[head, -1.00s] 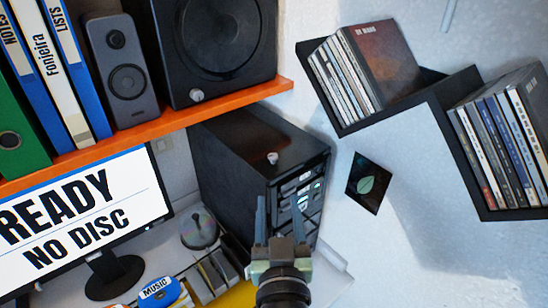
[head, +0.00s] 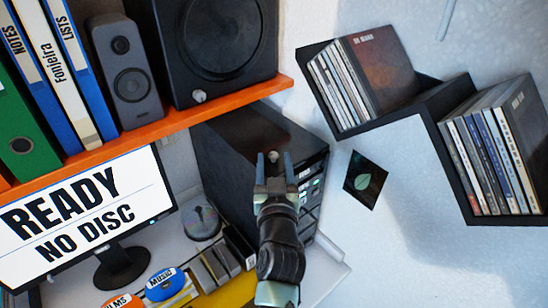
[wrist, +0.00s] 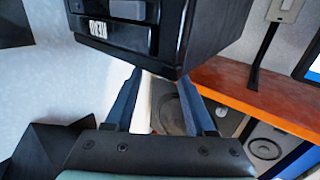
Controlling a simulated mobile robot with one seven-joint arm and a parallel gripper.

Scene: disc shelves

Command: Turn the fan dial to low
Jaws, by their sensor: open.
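The black computer tower (head: 232,137) stands under the orange shelf. A small pale knob (head: 274,157), which may be the fan dial, shows on its top; its marking is too small to read. My gripper (head: 275,160) is open and empty in front of the tower, and its two fingertips appear on either side of this knob in the head view. I cannot tell how far apart in depth they are.
The orange shelf (head: 150,132) holds binders and speakers; the large speaker (head: 222,45) has its own small knob (head: 199,96). A monitor (head: 85,215) reads "READY NO DISC". Black wall shelves (head: 398,109) with discs hang right.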

